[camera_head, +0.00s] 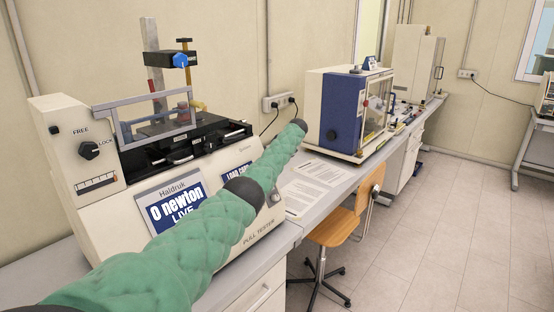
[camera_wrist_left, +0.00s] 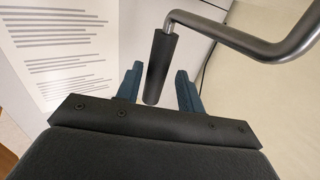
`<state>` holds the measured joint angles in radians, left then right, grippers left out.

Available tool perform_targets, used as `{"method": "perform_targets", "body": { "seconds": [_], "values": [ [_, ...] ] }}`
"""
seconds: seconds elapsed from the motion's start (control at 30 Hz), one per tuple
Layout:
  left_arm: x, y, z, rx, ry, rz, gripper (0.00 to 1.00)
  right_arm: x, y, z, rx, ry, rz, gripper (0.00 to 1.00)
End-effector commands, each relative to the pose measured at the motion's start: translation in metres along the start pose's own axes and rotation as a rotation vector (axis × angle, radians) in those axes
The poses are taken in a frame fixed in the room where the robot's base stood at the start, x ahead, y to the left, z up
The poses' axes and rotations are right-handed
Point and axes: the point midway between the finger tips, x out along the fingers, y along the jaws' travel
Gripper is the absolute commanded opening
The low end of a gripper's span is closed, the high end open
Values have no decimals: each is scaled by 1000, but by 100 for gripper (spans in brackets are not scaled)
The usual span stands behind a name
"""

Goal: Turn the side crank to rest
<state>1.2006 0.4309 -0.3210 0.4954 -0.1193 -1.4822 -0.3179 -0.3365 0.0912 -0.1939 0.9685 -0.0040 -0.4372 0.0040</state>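The side crank shows in the left wrist view as a bent metal rod (camera_wrist_left: 240,38) with a black cylindrical grip (camera_wrist_left: 161,70). My left gripper (camera_wrist_left: 159,68) is open, with its two blue-grey fingers on either side of the black grip and visible gaps to it. The rod runs off to the upper right. The pull tester (camera_head: 95,210) stands on the bench in the head view. Its display reads 0 newton. My green-sleeved left arm crosses in front of it; the left gripper cannot be made out there. My right gripper is in neither view.
Printed sheets (camera_head: 312,184) lie on the bench right of the tester and also show in the left wrist view (camera_wrist_left: 62,45). A blue and white cabinet (camera_head: 345,110) stands beyond. A wooden chair (camera_head: 335,232) stands before the bench. Floor to the right is clear.

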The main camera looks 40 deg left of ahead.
Motion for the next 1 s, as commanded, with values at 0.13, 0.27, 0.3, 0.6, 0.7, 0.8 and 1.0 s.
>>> {"method": "perform_targets", "body": {
  "seconds": [0.13,0.27,0.3,0.6,0.7,0.8,1.0],
  "values": [
    [1,2,0,1,-2,1,43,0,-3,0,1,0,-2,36],
    [1,2,0,2,-2,2,43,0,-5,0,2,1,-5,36],
    [1,2,0,2,-2,2,43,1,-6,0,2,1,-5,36],
    [-25,4,0,1,0,1,43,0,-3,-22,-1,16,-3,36],
    [-40,4,0,0,0,1,43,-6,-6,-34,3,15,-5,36],
    [-54,3,0,1,-1,2,43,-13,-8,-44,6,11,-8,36],
    [-71,2,0,1,-1,2,43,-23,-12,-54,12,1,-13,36]
  ]
}}
